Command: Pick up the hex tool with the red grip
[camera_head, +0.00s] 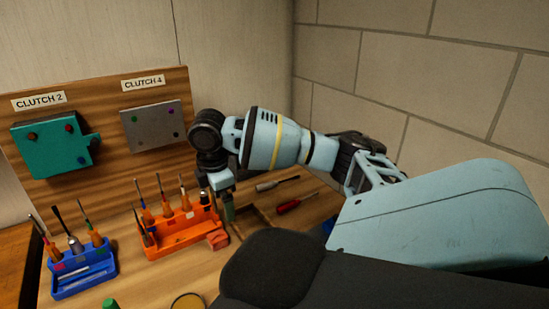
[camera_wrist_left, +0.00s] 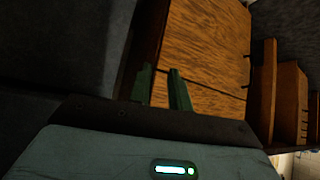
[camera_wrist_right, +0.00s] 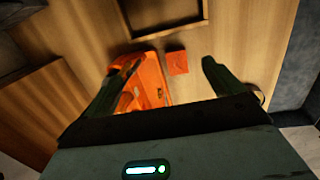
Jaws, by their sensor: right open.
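A tool with a red grip (camera_head: 294,204) lies on the wooden table right of my right gripper in the head view. I cannot make out whether its tip is hex. My right gripper (camera_head: 228,208) points down beside the right end of the orange rack (camera_head: 178,243), apart from the red-gripped tool. In the right wrist view its green fingers (camera_wrist_right: 166,65) are wide apart with nothing held, and the orange rack (camera_wrist_right: 153,75) shows between and below them. My left gripper (camera_wrist_left: 161,70) shows only in its wrist view, its fingers slightly apart and empty.
The orange rack holds several upright tools. A small red-orange block (camera_head: 218,239) sits at its right end. A blue rack (camera_head: 84,272) with upright tools stands left. A grey-handled tool (camera_head: 277,184) lies behind the red one. A board with clutch plates (camera_head: 152,126) stands behind.

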